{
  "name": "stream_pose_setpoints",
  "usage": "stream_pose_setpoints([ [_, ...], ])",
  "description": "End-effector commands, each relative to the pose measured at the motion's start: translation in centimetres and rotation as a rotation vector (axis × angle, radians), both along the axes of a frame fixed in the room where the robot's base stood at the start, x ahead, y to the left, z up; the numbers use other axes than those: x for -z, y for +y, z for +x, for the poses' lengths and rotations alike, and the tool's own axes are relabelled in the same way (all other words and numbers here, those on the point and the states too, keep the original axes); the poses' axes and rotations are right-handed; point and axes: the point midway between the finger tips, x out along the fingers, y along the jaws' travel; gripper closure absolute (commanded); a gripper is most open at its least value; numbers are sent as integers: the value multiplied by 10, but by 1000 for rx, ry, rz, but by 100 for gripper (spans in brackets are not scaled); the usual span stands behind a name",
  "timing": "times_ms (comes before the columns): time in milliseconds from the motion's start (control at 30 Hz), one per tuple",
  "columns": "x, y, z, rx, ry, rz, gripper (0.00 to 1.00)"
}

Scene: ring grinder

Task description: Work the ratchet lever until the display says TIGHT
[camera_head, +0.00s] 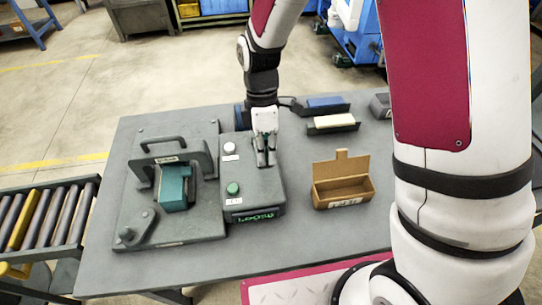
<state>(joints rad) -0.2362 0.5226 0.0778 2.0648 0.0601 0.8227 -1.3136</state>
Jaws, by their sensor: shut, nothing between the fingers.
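The ratchet lever (132,230) appears to be the short grey arm with a round knob at the front left of the grey fixture plate (190,233). A teal block (174,187) sits in the fixture, near an upright bracket. The display (254,216) is on the front of a grey control box (262,190); its green text seems to read LOOSE. My gripper (265,163) is shut and empty, pointing down over the rear of the control box, to the right of the fixture and away from the lever. I cannot tell whether its fingertips touch the box.
The control box has a white button (229,148) and a green button (233,188). A brown open box (343,190) stands to the right. Trays with a blue (325,102) and a cream block (334,121) lie behind. A roller conveyor (45,220) is at left. The table front is clear.

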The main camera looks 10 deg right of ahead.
Motion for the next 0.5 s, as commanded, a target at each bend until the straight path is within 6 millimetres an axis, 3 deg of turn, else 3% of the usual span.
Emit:
stream_pose_setpoints([
  [300, -64, -1, 5, 2, -10, 3, 100],
  [500, -88, -1, 4, 2, -8, 1, 100],
])
